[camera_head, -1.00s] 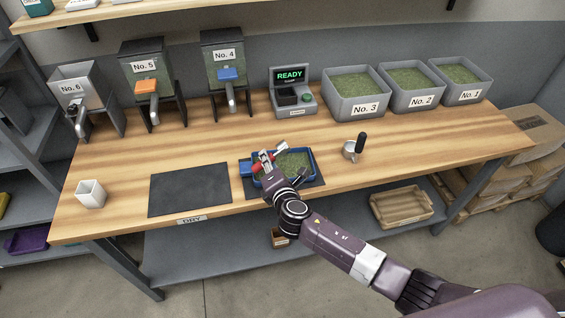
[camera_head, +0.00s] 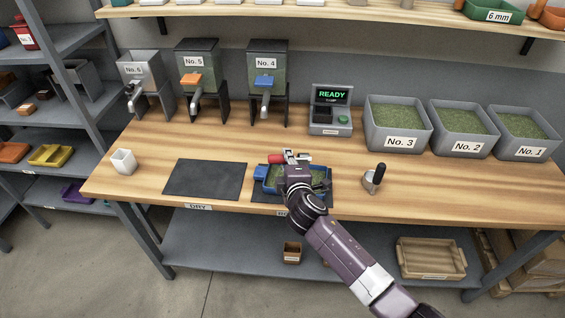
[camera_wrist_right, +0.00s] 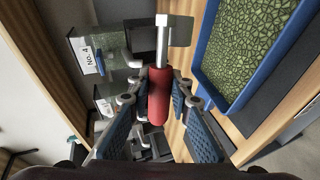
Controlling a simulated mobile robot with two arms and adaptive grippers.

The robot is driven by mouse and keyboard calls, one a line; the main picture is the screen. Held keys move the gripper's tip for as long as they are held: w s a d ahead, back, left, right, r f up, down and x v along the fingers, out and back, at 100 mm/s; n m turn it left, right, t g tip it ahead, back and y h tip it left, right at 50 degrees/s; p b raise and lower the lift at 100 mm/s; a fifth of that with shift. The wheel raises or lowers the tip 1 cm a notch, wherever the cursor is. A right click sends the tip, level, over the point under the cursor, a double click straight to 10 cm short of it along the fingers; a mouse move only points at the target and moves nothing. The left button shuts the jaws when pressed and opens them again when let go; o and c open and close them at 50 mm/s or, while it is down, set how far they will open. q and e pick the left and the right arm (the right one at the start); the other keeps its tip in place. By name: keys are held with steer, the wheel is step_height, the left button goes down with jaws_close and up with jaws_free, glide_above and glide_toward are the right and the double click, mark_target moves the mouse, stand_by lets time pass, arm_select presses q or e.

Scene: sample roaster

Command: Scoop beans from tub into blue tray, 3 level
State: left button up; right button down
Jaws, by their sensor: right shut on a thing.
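My right gripper (camera_head: 291,166) is shut on a red-handled tool (camera_head: 277,159) above the blue tray. In the right wrist view the red handle (camera_wrist_right: 158,94) lies between the fingers, with a pale metal shaft and end beyond it. The blue tray (camera_head: 261,174) holds green beans and lies on a dark mat; my gripper hides part of it. It also shows in the right wrist view (camera_wrist_right: 256,104). A metal scoop with a black handle (camera_head: 378,173) stands on the table to the right. Tubs No. 3 (camera_head: 399,143), No. 2 (camera_head: 464,147) and No. 1 (camera_head: 523,153) hold green beans. My left gripper is not in view.
Dispensers No. 6 (camera_head: 143,75), No. 5 (camera_head: 197,65) and No. 4 (camera_head: 266,65) stand at the back beside a READY scale (camera_head: 331,111). The table between scoop and tubs is clear.

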mark_target(311, 159)
steer(key=d+r+m, duration=0.1)
steer(key=d+m+y, duration=0.1)
steer(key=m, duration=0.1)
steer(key=shift+w+r+y, duration=0.15)
steer(key=shift+r+y, duration=0.15)
steer(key=shift+r, duration=0.1)
steer(key=m, duration=0.1)
steer(key=d+m+y+b, duration=0.1)
steer(key=shift+w+d+r+m, duration=0.2)
steer(key=shift+d+m, duration=0.05)
steer(key=shift+m, duration=0.05)
steer(key=d+m+y+b, duration=0.1)
steer(key=m, duration=0.1)
steer(key=d+m+b, duration=0.1)
steer(key=m+b, duration=0.1)
steer(key=d+m+t+y+b, duration=0.1)
steer(key=m+b, duration=0.1)
steer(key=shift+w+d+f+m+y, duration=0.15)
steer(key=shift+w+d+m+y, duration=0.15)
steer(key=shift+w, duration=0.1)
arm_select(q)
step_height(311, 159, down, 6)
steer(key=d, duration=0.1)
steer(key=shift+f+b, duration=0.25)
steer(key=shift+b, duration=0.2)
arm_select(e)
steer(key=shift+d+r+m, duration=0.2)
steer(key=shift+d+m, duration=0.05)
steer(key=shift+m, duration=0.45)
